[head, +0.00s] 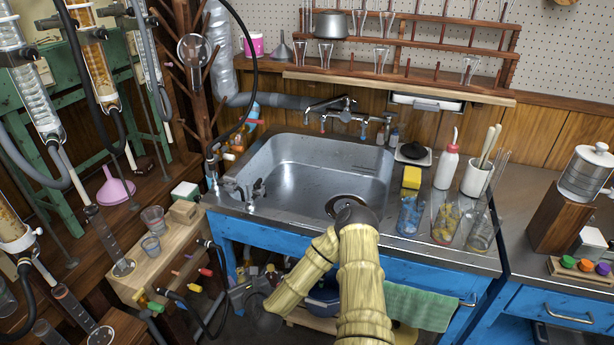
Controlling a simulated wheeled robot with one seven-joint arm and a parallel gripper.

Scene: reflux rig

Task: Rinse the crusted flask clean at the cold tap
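The steel sink (290,160) is empty, with a dark drain near its front. A metal tap set (345,113) stands on the wall behind it; small red and blue parts show on it, and no water stream is visible. My arm, in a tan ribbed sleeve, bends over the sink's front edge. Its end, with my gripper (262,312), points down-left below the counter in shadow. I cannot make out its fingers.
Several jars (411,213), a yellow sponge (412,177), a white bottle (447,167) and a brush cup (478,178) crowd the counter right of the sink. Glass columns and hoses fill the left. A small wooden table (155,275) holds beakers. A green towel (420,306) hangs in front.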

